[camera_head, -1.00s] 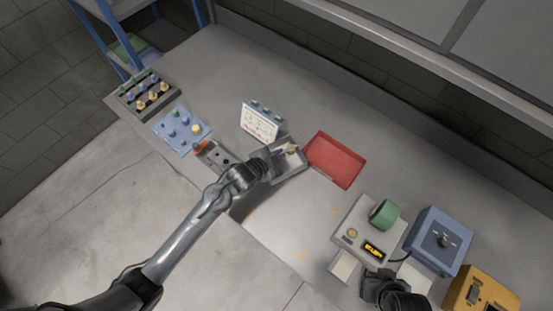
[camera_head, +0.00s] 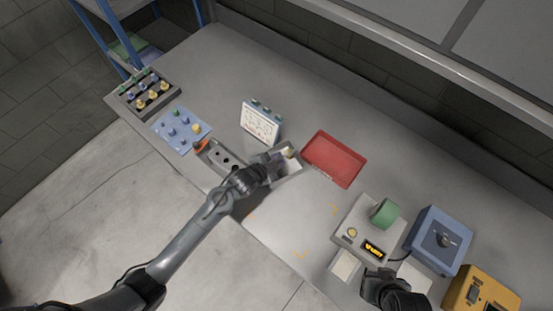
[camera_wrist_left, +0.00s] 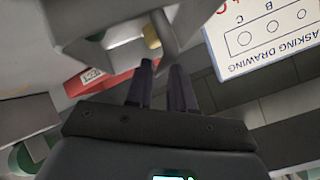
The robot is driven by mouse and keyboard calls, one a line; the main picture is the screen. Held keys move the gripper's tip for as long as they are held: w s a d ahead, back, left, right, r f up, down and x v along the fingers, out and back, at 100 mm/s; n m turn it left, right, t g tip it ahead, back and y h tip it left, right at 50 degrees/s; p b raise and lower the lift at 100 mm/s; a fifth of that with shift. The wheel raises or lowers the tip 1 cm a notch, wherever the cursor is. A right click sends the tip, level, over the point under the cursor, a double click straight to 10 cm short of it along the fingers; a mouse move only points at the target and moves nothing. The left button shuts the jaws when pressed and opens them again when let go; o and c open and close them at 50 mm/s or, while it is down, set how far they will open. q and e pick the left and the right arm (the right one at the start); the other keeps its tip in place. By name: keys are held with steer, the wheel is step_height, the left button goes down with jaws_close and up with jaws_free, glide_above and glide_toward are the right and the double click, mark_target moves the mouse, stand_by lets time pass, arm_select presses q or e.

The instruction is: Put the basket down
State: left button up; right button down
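The small grey basket (camera_head: 291,172) is at the middle of the bench, left of the red tray, with a pale yellowish item (camera_head: 288,153) inside. In the left wrist view the basket (camera_wrist_left: 92,35) fills the upper left, tilted in the picture. My left gripper (camera_head: 272,163) is at its near left side. In the wrist view its dark fingers (camera_wrist_left: 162,80) are close together around the basket's grey handle. I cannot tell whether the basket touches the bench. My right gripper (camera_head: 378,287) is at the bottom right, near the scale; its fingers are unclear.
A red tray (camera_head: 335,160) lies just right of the basket. A white masking drawing board (camera_head: 260,122) stands behind it. A grey holed fixture (camera_head: 218,158) is at the left. A scale (camera_head: 358,232) bearing a green roll (camera_head: 385,213) and a blue box (camera_head: 438,241) are at the right.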

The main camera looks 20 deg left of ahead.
arm_select(q)
steer(key=shift+o, duration=0.9)
steer(key=shift+r, duration=0.15)
steer(key=s+a+r+n+g+y, duration=0.1)
steer(key=s+a+r+n+g, duration=0.1)
steer(key=s, duration=0.7)
steer(key=s+a+r+n+g+y, duration=0.1)
steer(key=s+a+r+n, duration=0.3)
steer(key=s, duration=0.6)
steer(key=s+a+r+n+g+y, duration=0.1)
steer(key=s+a+r+n+g, duration=0.1)
steer(key=s, duration=0.7)
steer(key=shift+s+a+r+n+g+y+p, duration=0.35)
steer(key=shift+r+n+g, duration=0.35)
steer(key=shift+n+g, duration=0.25)
step_height(320, 180, up, 16)
steer(key=p, duration=1.6)
